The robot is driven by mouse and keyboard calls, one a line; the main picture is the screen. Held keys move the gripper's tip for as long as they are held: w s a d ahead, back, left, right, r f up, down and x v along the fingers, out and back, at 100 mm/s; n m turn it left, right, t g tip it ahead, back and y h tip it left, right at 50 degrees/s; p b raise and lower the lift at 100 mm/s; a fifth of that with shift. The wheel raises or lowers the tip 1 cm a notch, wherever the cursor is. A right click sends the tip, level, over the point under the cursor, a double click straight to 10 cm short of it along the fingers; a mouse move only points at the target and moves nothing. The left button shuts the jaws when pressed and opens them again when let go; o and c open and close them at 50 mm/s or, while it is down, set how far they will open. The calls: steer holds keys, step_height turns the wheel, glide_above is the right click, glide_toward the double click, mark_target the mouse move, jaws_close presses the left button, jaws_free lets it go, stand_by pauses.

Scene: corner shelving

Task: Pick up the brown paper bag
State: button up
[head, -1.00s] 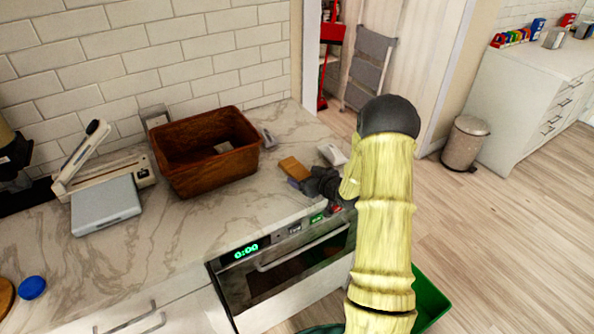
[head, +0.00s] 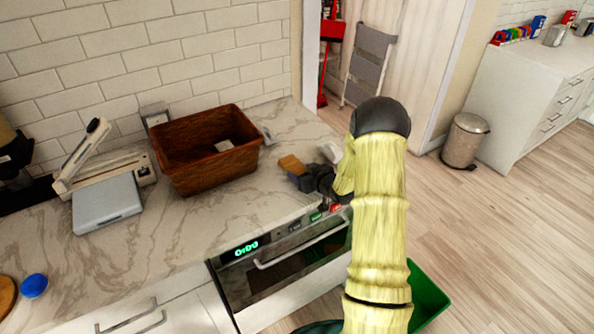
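A small brown item (head: 290,163), which looks like the brown paper bag, lies on the marble counter to the right of the wooden basket. My gripper (head: 300,181), dark grey, is low over the counter right beside it, at its near right side. My gripper hides part of the item's near side. The fingers are small and dark here, so I cannot tell whether they are open or touch the item.
A brown wooden basket (head: 206,157) with a pale item inside stands left of my gripper. A white object (head: 331,152) lies close behind the gripper. A grey box (head: 107,203) and a blue lid (head: 34,286) are farther left. The front middle of the counter (head: 190,235) is clear.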

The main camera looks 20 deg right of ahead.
mark_target(302, 172)
steer(key=shift+r, duration=0.1)
step_height(302, 172, up, 10)
steer(key=shift+b, duration=0.4)
stand_by(0.6)
